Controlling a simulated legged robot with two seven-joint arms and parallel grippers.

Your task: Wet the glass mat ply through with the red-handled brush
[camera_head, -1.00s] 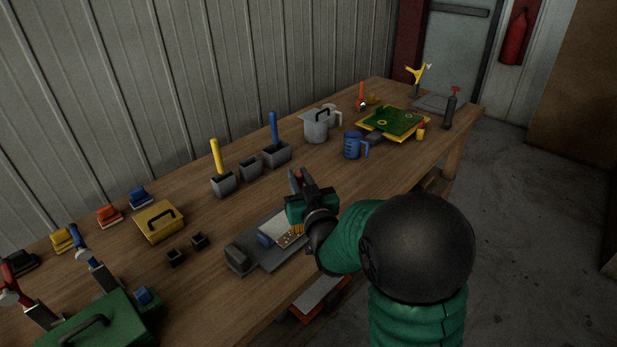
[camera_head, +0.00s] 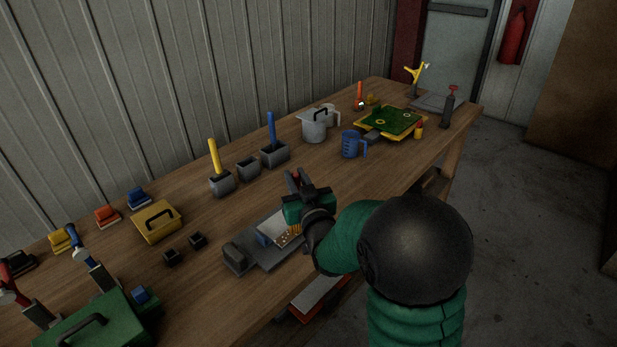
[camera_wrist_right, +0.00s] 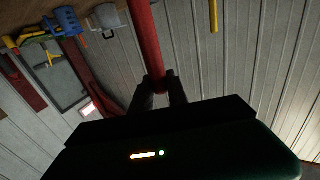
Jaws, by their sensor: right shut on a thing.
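My right gripper (camera_head: 300,190) is above the front middle of the bench. In the right wrist view its fingers (camera_wrist_right: 162,92) are shut on the red handle (camera_wrist_right: 143,40) of the brush. In the head view, orange-yellow bristles (camera_head: 295,229) show just below the gripper, over a pale speckled ply (camera_head: 284,238) on a grey plate (camera_head: 245,252). Whether the bristles touch the ply is hard to tell. My gripper and wrist hide most of the brush and the plate's right part. My left gripper is not in view.
Behind stand grey holders with a yellow handle (camera_head: 215,160) and a blue handle (camera_head: 271,132), a grey pot (camera_head: 314,128) and a blue jug (camera_head: 350,145). A yellow box (camera_head: 157,222) and small black cups lie left. A green case (camera_head: 95,325) is front left.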

